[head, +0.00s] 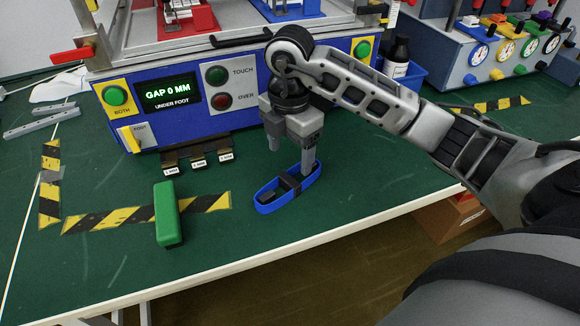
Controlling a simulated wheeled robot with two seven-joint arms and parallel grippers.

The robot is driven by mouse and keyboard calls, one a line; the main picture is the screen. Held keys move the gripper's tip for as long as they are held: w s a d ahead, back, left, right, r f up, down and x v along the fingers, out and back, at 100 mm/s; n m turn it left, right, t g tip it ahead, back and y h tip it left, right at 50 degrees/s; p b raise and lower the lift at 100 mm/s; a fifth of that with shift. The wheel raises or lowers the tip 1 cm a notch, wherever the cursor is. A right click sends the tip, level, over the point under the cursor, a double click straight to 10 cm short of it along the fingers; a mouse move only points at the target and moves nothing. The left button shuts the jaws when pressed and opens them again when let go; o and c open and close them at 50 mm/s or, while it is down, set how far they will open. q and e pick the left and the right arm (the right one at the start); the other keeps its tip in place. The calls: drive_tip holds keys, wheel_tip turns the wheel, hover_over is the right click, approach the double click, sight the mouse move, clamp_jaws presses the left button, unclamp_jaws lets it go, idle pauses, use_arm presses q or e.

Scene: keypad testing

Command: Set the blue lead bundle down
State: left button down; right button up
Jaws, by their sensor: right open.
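The blue lead bundle (268,205) is a flat oval loop with a dark band across its middle. It lies on the green bench top, near the front edge. My right gripper (291,163) points down just above and behind it, with its fingers apart. The nearer finger overlaps the bundle's right end in the picture; I cannot tell whether it touches. The other finger is over the bench behind the bundle. My left gripper is out of view.
A green block (167,215) stands left of the bundle, by yellow-black tape (100,219). Behind is the blue test fixture (200,129) with buttons and a display reading "GAP 0 MM", small labelled gauges (198,163) before it. A dark bottle (396,58) stands back right. Bench right of the bundle is clear.

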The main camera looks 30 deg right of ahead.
wheel_tip(320, 180, up, 4)
idle(0.5)
